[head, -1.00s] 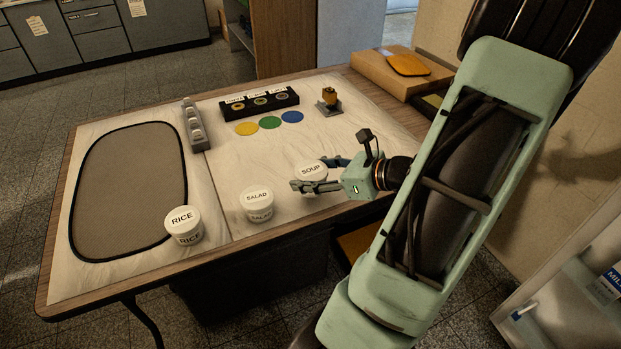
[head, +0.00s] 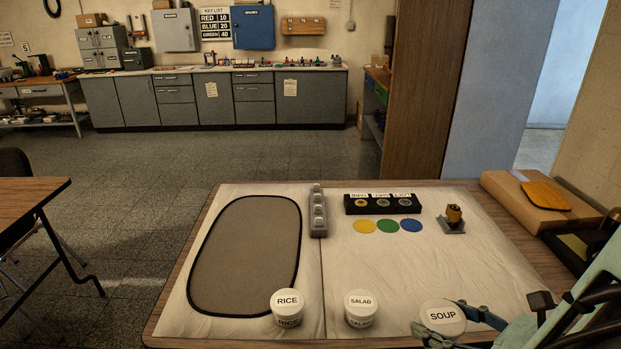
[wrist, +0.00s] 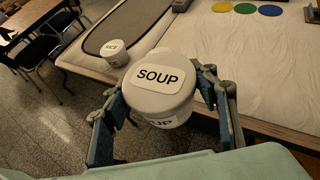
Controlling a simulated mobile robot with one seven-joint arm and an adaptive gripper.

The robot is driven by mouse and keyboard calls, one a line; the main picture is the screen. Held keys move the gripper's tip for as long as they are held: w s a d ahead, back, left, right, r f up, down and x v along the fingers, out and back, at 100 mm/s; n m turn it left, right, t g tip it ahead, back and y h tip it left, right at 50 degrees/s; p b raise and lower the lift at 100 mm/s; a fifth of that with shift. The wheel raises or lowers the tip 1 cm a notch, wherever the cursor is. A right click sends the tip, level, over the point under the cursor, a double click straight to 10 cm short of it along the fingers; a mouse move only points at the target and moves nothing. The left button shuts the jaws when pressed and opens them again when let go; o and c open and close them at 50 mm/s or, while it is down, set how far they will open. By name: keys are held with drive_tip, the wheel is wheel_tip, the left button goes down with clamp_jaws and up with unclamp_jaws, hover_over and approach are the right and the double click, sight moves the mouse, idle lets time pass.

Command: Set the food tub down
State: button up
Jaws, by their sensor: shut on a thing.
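The white soup tub (head: 443,317), with SOUP on its lid, is at the near right of the table in the head view. My gripper (head: 455,325) is shut around it from the right. In the wrist view the soup tub (wrist: 160,85) fills the space between the two fingers of my gripper (wrist: 162,98) and looks upright. Whether its base touches the table cannot be told. A white salad tub (head: 361,309) stands to its left, and a rice tub (head: 288,306) stands further left by the mat.
The table (head: 480,260) has a grey mat (head: 245,255) at left. A grey rack (head: 318,212), black key tray (head: 383,204), coloured discs (head: 389,226) and a small stand (head: 452,220) are further back. The table's middle right is clear.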

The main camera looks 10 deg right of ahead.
drive_tip(key=w+a+f+n+g+y, duration=0.1)
drive_tip(key=w+a+n+g+y, duration=0.15)
drive_tip(key=w+a, duration=0.8)
drive_tip(key=w+a+f+n+g+y, duration=0.1)
drive_tip(key=w+a+n+g+y, duration=0.2)
drive_tip(key=w+a, duration=0.75)
wheel_tip(320, 180, up, 14)
drive_tip(key=w+d+n+t+p, duration=0.1)
drive_tip(key=w+d+p, duration=0.1)
drive_tip(key=p, duration=1.8)
drive_tip(key=shift+d+f, duration=0.2)
drive_tip(key=shift+d, duration=0.05)
drive_tip(key=shift+w+d+f, duration=0.1)
drive_tip(key=shift+d, duration=0.05)
